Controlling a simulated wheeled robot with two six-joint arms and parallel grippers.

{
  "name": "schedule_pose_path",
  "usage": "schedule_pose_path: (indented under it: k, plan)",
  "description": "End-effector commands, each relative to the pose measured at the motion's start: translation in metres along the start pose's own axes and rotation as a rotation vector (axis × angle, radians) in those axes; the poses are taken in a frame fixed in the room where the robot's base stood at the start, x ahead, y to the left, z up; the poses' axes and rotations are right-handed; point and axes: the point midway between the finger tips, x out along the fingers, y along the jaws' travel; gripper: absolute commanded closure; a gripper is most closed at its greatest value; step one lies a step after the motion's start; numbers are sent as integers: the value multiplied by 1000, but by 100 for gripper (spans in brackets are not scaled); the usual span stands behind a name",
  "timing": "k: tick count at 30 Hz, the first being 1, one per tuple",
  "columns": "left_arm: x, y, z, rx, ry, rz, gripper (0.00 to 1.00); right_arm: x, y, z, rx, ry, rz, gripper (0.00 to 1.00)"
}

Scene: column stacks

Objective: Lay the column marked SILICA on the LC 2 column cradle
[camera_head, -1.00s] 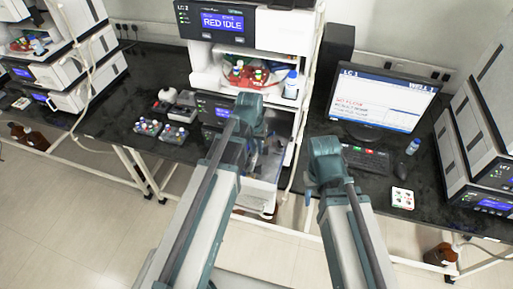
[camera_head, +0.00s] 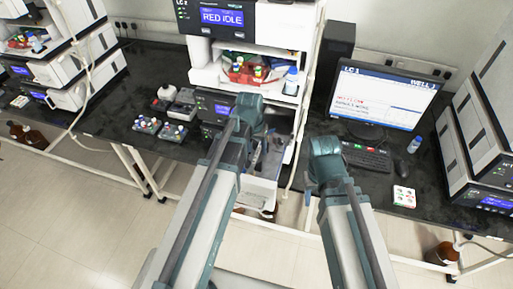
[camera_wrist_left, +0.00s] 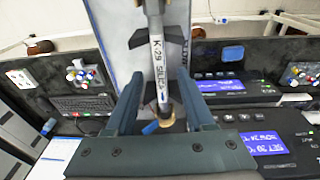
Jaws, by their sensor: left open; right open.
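The column marked SILICA (camera_wrist_left: 157,50) is a slim grey tube with a white label reading K-29 SILICA. In the left wrist view it runs between the fingers of my left gripper (camera_wrist_left: 158,105), which is open. A pale tray (camera_wrist_left: 120,55) with dark clip-like parts (camera_wrist_left: 140,38) lies behind the column. I cannot tell whether the column rests in these parts. In the head view my left gripper (camera_head: 250,112) is at the front of the LC 2 stack (camera_head: 222,17), and its arm hides much of the lower stack. My right gripper (camera_head: 325,165) is open, away from the column.
A white open drawer or tray (camera_head: 258,190) shows below my left gripper. Vial racks (camera_head: 160,127) stand left of the stack. A monitor (camera_head: 380,98), keyboard (camera_head: 365,157) and small colored-dot card (camera_head: 404,196) are on the right bench. Another stack (camera_head: 485,140) stands far right.

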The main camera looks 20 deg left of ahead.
Motion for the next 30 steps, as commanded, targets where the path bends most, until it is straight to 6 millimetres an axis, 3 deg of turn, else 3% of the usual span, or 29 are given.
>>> schedule_pose_path:
  k: [8,14,30]
  plan:
    - [-3,0,0,0,0,0,46,-3,0,0,0,0,0,50]
    - [-18,0,0,0,0,0,46,-18,2,1,3,0,-1,50]
    - [-97,0,0,0,0,0,46,-95,9,6,9,-2,-2,50]
